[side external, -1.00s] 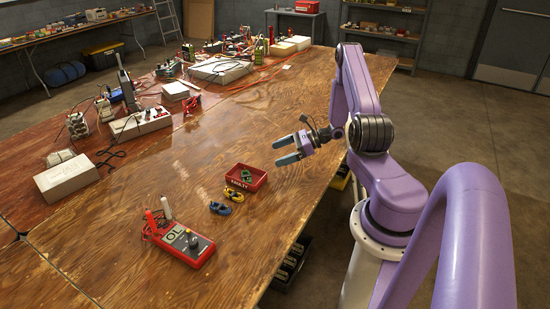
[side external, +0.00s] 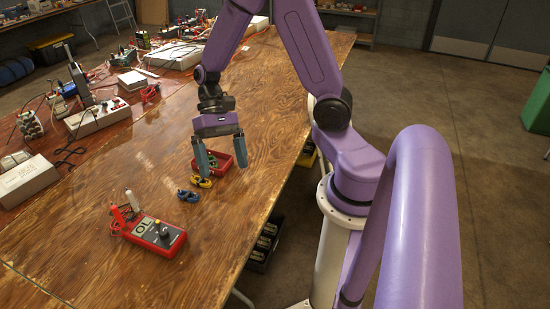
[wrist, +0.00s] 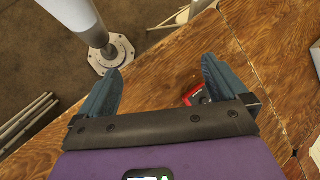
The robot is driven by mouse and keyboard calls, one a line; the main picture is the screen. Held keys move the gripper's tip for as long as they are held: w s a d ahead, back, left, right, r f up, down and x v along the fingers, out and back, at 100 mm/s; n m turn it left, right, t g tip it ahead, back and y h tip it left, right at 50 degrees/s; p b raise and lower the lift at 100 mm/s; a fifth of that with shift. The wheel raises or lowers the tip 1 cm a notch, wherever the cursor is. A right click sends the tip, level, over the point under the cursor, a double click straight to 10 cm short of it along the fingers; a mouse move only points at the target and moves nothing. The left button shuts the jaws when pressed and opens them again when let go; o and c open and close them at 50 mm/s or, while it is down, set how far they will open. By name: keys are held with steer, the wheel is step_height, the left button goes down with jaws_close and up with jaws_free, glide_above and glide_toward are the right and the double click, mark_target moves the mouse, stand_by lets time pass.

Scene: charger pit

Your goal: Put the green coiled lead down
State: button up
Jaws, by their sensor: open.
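The green coiled lead (side external: 211,161) lies in the small red tray (side external: 242,157), partly hidden behind my gripper. My gripper (side external: 221,170) points down over the tray, fingers open and spread to either side of it. No lead shows held between the fingers. In the wrist view my gripper (wrist: 165,58) is open and empty, with bare wood and floor beyond it. A red thing there shows by the right finger, mostly hidden; I cannot tell which it is.
A yellow coiled lead (side external: 202,182) and a blue one (side external: 186,197) lie on the table just outside the tray. A red meter (side external: 154,234) with probes sits nearer the front. Power strips and boxes crowd the left side. Bare wood (side external: 120,175) lies between.

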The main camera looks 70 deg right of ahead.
steer(key=s+a+r+n+t+h, duration=0.1)
steer(key=s+r+n+t+h, duration=0.1)
steer(key=s+n, duration=0.5)
steer(key=s+a+r+n+t+h, duration=0.1)
steer(key=s+r+n+t+h, duration=0.1)
steer(key=s+n, duration=0.4)
steer(key=shift+s+a+r+n+t+h, duration=0.4)
steer(key=shift+r+n+h, duration=0.6)
steer(key=shift+n, duration=1.1)
steer(key=shift+r, duration=0.2)
